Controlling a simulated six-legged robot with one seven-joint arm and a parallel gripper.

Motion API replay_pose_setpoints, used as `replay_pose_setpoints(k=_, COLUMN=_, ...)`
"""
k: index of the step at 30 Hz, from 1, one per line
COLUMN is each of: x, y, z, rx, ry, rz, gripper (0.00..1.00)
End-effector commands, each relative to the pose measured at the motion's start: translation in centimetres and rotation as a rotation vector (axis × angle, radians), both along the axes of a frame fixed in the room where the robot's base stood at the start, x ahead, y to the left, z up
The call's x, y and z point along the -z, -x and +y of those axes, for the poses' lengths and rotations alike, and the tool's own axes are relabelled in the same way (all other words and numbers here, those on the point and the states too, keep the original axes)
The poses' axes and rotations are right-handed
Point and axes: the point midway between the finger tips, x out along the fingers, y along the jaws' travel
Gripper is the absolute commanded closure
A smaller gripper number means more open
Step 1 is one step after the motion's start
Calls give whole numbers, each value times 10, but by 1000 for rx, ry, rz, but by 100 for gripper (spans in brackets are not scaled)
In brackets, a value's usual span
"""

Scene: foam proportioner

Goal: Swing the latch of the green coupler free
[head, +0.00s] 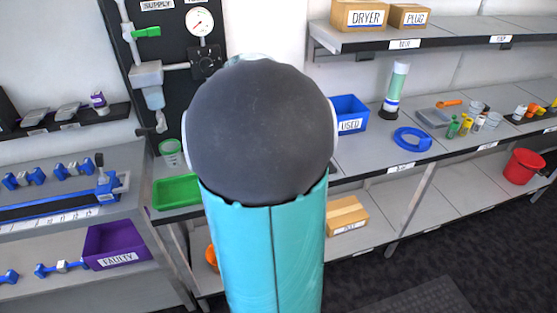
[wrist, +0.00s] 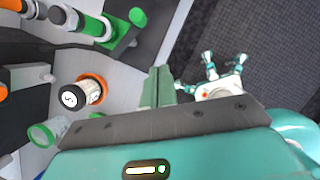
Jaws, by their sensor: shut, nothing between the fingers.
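In the wrist view, a dark cylinder with a bright green band, which looks like the green coupler (wrist: 92,25), lies at the upper left. A smaller green piece (wrist: 138,16) shows near its right end; I cannot tell whether it is the latch. My gripper (wrist: 160,75) is shut and empty, below and to the right of the coupler and apart from it in the picture. In the head view my arm covers the middle, and neither the gripper nor the coupler can be made out there.
The head view shows a green tray (head: 176,192), blue bin (head: 350,112), purple bin (head: 116,244) and wall panel with gauge (head: 200,22).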

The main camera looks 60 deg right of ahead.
Motion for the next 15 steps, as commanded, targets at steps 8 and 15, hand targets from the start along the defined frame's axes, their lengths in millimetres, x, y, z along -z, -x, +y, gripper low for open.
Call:
replay_pose_setpoints(k=8, x=-28, y=1, z=11, rx=0, ry=0, rz=0, gripper=100)
replay_pose_setpoints(k=15, x=-29, y=2, z=13, rx=0, ry=-1, rz=1, gripper=100)
